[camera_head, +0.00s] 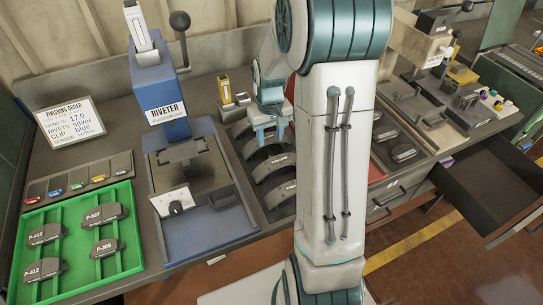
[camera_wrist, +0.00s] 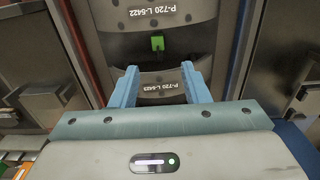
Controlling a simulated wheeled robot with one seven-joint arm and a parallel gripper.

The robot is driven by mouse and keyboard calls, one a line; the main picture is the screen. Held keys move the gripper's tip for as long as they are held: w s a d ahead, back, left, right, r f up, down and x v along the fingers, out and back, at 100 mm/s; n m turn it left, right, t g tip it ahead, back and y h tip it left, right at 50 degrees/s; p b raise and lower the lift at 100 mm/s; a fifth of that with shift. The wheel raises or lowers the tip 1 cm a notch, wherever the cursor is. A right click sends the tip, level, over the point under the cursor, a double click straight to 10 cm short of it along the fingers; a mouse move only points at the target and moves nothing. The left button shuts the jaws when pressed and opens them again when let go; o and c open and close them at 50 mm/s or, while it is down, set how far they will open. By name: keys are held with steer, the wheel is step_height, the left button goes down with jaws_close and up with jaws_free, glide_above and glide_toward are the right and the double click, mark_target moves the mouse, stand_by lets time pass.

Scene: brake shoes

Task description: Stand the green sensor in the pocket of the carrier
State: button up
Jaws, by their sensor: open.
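A small green block (camera_wrist: 157,42), which looks like the green sensor, shows in the wrist view at the near edge of a dark curved part marked P-720 (camera_wrist: 165,16). I cannot tell whether it sits in a pocket or lies on the surface. In the head view my gripper (camera_head: 270,138) hangs over the column of dark curved parts (camera_head: 273,168) right of the riveter. I cannot clearly identify the carrier.
The blue riveter (camera_head: 160,90) stands left of my gripper. A green tray (camera_head: 75,225) with several brake shoes lies at far left, below a strip of coloured pieces (camera_head: 78,186). A small yellow-topped fixture (camera_head: 225,90) stands behind. An open drawer (camera_head: 490,190) juts out at right.

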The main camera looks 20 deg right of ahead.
mark_target(272, 154)
steer(key=shift+f, duration=0.95)
steer(key=shift+s+d+f+p, duration=0.1)
steer(key=shift+f+p, duration=0.1)
steer(key=shift+f, duration=0.7)
steer(key=shift+s+a+f+p, duration=0.1)
steer(key=shift+s+f+p, duration=0.1)
steer(key=shift+f, duration=0.7)
steer(key=shift+s+d+f+p, duration=0.1)
steer(key=shift+f+p, duration=0.1)
steer(key=shift+f, duration=0.7)
jaws_close()
